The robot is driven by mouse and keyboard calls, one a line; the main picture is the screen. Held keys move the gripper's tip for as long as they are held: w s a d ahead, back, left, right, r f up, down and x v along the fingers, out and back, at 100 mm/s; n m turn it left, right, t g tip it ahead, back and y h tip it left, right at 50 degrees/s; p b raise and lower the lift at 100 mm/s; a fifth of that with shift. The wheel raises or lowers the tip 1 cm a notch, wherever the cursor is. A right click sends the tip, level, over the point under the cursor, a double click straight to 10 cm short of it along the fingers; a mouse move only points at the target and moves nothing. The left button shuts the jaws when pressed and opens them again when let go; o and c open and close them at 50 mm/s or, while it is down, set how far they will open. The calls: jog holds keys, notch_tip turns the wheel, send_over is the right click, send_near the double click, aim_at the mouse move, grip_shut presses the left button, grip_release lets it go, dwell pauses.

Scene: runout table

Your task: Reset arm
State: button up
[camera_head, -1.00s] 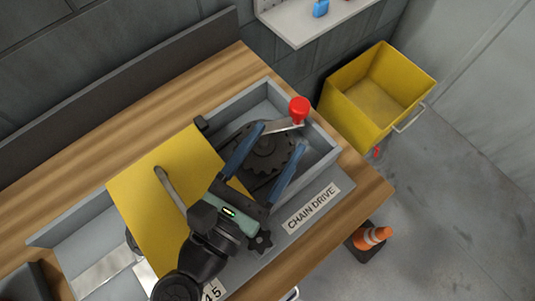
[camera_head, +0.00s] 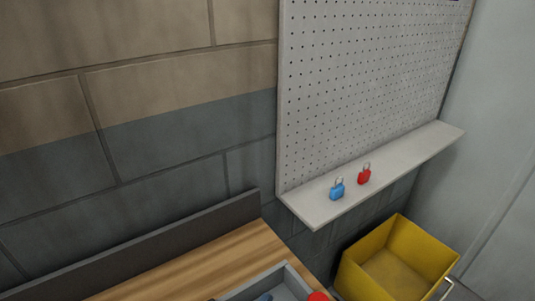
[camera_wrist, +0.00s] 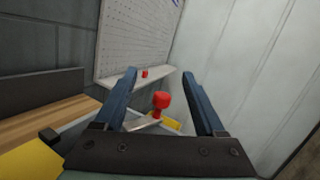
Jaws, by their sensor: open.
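My gripper (camera_wrist: 160,78) is open in the wrist view, its two blue fingers spread wide with nothing held between them. A red knob (camera_wrist: 161,103) on a pale metal lever shows beyond the palm, between the lines of the fingers; whether a finger touches it I cannot tell. In the head view only the top of the red knob (camera_head: 317,297) shows at the bottom edge, beside the grey tray (camera_head: 291,271). Most of my arm is below that view, with a small blue piece at the bottom edge.
A shelf (camera_head: 318,215) under a pegboard (camera_head: 360,85) carries a blue padlock (camera_head: 337,191) and a red padlock (camera_head: 364,176). A yellow bin (camera_head: 365,284) stands right of the wooden table (camera_head: 215,262). A dark backboard (camera_head: 140,252) runs along the wall.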

jog(key=w+a+r+n+t+y+p, duration=0.1)
jog(key=w+a+r+n+t+y, duration=0.15)
jog(key=r+n+y, duration=0.45)
jog(key=w+a+r+n+t+y, duration=0.1)
jog(key=a+r+n+t+y, duration=0.2)
jog(key=r+n, duration=0.85)
jog(key=w+a+r+n+t+y+p, duration=0.1)
jog(key=a+r+n+t+y, duration=0.1)
jog(key=r+n+t+y, duration=0.5)
jog(key=d+r+n+g+h, duration=0.1)
jog(key=d+r+n+h, duration=0.1)
jog(key=r+n, duration=0.5)
jog(key=d+r+n+g+h+p, duration=0.1)
jog(key=d+r+n+h, duration=0.2)
jog(key=r+n, duration=0.5)
jog(key=shift+d+r+h, duration=0.35)
jog(key=shift+r+h, duration=0.25)
jog(key=shift+r, duration=0.3)
jog(key=shift+s, duration=0.1)
